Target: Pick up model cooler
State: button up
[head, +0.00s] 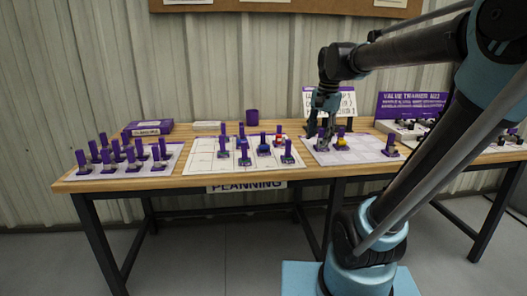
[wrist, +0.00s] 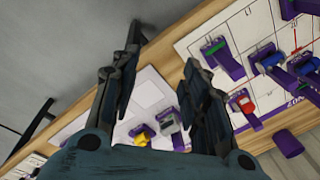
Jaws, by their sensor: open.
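My gripper (head: 321,122) is open and empty above the right-hand white sheet (head: 363,157). In the wrist view its fingers (wrist: 163,62) are spread, with bare sheet and table edge between them. A small model with a grey block (wrist: 168,123) and one with a yellow block (wrist: 141,136) stand close together on that sheet, both with purple parts. The yellow one also shows in the head view (head: 342,144); the grey one is beside it, just under the fingers. I cannot tell which model is the cooler.
The middle gridded sheet (head: 205,161) holds several purple models with green, blue and red blocks. The left sheet (head: 101,172) holds several dark-based purple ones. A purple cup (head: 252,117), a purple box (head: 147,128) and a sign (head: 411,104) stand at the back.

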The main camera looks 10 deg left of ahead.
jog(key=w+a+r+m, duration=0.4)
jog(key=w+a+r, duration=0.3)
jog(key=w+a, duration=0.3)
jog(key=m+g, duration=0.2)
jog(key=m, duration=0.2)
send_near(263, 133)
jog(key=shift+y, duration=0.3)
jog(key=f, duration=0.7)
jog(key=a+f, duration=0.1)
jog(key=f, duration=0.2)
jog(key=shift+w+f, duration=0.25)
jog(key=shift+d, duration=0.1)
grip_shut()
